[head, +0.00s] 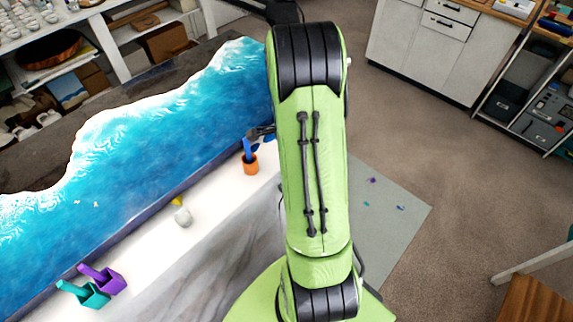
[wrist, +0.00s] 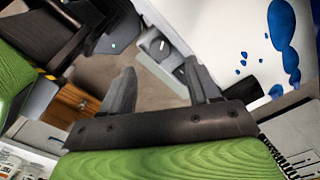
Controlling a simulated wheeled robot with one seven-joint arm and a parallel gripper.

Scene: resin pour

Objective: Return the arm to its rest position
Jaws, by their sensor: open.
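My green and black arm stretches up the middle of the head view and hides what lies behind it. My gripper shows in the wrist view (wrist: 160,82), with its two dark fingers apart and nothing between them. In the head view, a small dark part (head: 262,133) sticks out left of the arm, close to an orange cup (head: 250,164) with a blue tool in it. I cannot tell whether that part is a fingertip or whether it touches the tool.
A blue and white resin panel (head: 170,120) lies left of my arm. White cabinets (head: 425,45) stand at the back right.

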